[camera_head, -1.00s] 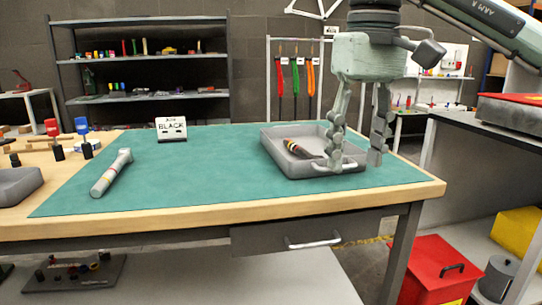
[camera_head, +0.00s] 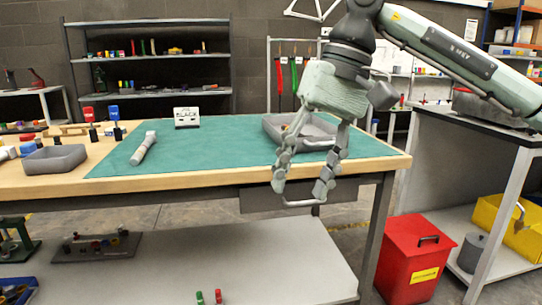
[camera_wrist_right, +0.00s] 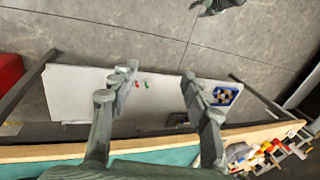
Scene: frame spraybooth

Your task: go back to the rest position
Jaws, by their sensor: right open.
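My right gripper (camera_head: 303,190) is open and empty in the head view. It hangs in front of the workbench's front edge, before the drawer, with its fingers pointing down. In the right wrist view its two fingers (camera_wrist_right: 158,88) are spread apart with nothing between them. Behind it, the grey tray (camera_head: 272,133) stands on the green mat (camera_head: 220,147), partly hidden by the gripper. My left gripper does not show in the head view. A grey gripper-like part shows at the top of the wrist view; I cannot tell what it is.
A small grey bin (camera_head: 55,160) stands at the left. A red box (camera_head: 412,262) is on the floor, right of the bench's leg. The bench's lower shelf (camera_head: 200,265) lies below.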

